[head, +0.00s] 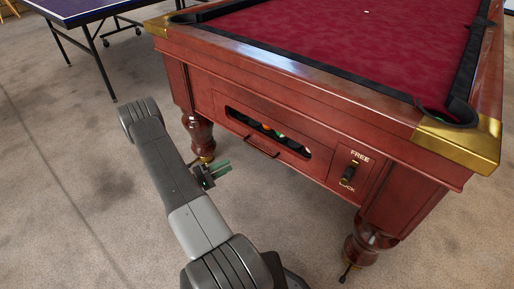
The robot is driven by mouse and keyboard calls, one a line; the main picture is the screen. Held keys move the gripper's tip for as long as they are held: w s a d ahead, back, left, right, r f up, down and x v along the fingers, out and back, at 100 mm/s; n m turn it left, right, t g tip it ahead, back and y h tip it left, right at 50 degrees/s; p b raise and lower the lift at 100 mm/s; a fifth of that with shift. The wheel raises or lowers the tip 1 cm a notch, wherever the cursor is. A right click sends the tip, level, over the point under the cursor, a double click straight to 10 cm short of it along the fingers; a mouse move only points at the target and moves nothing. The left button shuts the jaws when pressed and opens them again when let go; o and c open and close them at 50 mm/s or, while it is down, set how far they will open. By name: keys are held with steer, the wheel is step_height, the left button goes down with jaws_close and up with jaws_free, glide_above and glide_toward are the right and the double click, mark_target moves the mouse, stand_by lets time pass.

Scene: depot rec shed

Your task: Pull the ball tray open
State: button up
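The ball tray (252,123) sits in a long slot in the end panel of the red-felt pool table (300,85). Several coloured balls show inside it. A dark bar handle (262,152) is just below the slot, and the tray looks flush with the panel.
Turned table legs stand at the near left (198,134) and near right (366,245), beside the tray area. A blue table-tennis table (75,10) stands at the upper left. Bare carpet (70,180) lies at the left and in front of the panel.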

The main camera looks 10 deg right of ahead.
steer(key=b+x, duration=0.1)
steer(key=x, duration=1.2)
steer(key=shift+d+b, duration=0.2)
steer(key=shift+b, duration=0.1)
jaws_close()
